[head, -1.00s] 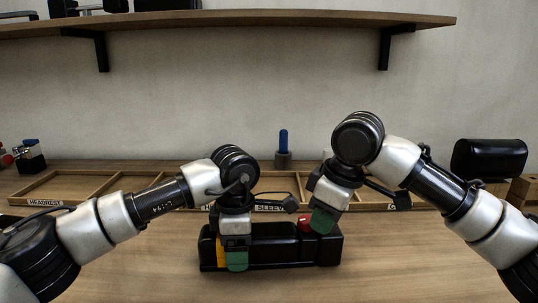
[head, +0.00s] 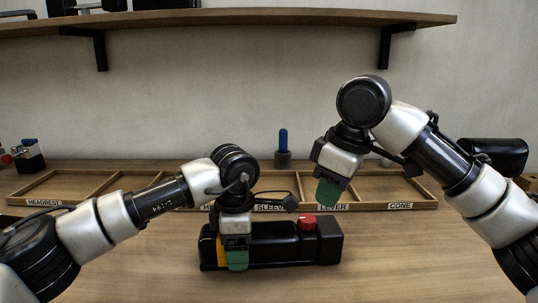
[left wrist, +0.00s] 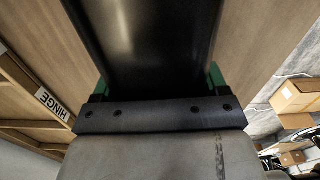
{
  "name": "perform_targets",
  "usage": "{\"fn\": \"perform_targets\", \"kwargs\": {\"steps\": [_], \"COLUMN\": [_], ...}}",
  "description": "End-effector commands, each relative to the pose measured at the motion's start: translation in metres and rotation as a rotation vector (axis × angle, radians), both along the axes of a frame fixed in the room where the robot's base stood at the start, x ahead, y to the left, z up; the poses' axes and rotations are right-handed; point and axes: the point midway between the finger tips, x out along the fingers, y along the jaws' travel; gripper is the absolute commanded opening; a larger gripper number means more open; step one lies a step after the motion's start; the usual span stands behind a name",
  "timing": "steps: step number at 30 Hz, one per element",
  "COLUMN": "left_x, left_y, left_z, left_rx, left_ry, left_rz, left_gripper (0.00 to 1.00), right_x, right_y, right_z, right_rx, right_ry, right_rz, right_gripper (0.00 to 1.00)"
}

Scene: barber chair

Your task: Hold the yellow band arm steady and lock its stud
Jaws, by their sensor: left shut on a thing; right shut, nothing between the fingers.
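The black arm (head: 275,249) lies lengthwise on the bench, with a yellow band (head: 221,251) near its left end. A red stud (head: 308,223) stands on top towards its right end. My left gripper (head: 237,261) is shut on the arm just right of the yellow band. In the left wrist view the black body (left wrist: 145,45) fills the space between the green fingers. My right gripper (head: 330,192) is shut and empty, in the air above and a little right of the red stud, clear of it. The yellow band is partly hidden by my left gripper.
A low wooden tray with labelled compartments (head: 110,199) runs along the back of the bench. Behind it stands a blue-topped peg (head: 283,145). A black cushion (head: 495,154) sits at the back right. The bench front (head: 270,287) is clear.

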Motion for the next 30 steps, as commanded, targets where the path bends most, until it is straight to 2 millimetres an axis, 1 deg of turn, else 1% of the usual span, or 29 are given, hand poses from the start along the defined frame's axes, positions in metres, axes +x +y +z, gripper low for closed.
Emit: {"fn": "perform_targets", "kwargs": {"steps": [3, 4, 8, 9, 16, 19, 23, 30], "left_x": [0.0, 0.0, 0.0, 0.0, 0.0, 0.0, 0.0, 0.0], "left_y": [0.0, 0.0, 0.0, 0.0, 0.0, 0.0, 0.0, 0.0], "left_z": [0.0, 0.0, 0.0, 0.0, 0.001, 0.009, 0.032, 0.083], "left_rx": [0.001, 0.001, 0.001, 0.001, 0.001, 0.0, 0.0, 0.0], "left_ry": [0.0, 0.0, 0.0, 0.0, 0.0, -0.001, -0.004, -0.003], "left_rz": [0.0, 0.0, 0.0, 0.0, 0.0, 0.0, 0.0, 0.0], "left_gripper": [0.22, 0.77, 0.97, 1.0, 1.0, 1.0, 1.0, 1.0], "right_x": [0.0, 0.0, 0.0, 0.0, 0.0, 0.0, 0.0, 0.0], "right_y": [0.0, 0.0, 0.0, 0.0, 0.0, 0.0, 0.0, 0.0], "right_z": [0.0, 0.0, 0.0, 0.0, 0.0, 0.0, 0.0, 0.0], "right_rx": [0.001, 0.001, 0.0, 0.0, 0.001, 0.001, 0.001, 0.001], "right_ry": [-0.001, -0.001, -0.002, -0.002, -0.002, -0.002, -0.002, -0.002], "right_rz": [-0.001, -0.001, -0.001, -0.001, -0.001, -0.001, -0.001, -0.001], "right_gripper": [0.0, 0.0, 0.0, 0.0, 0.0, 0.0, 0.0, 0.0]}}
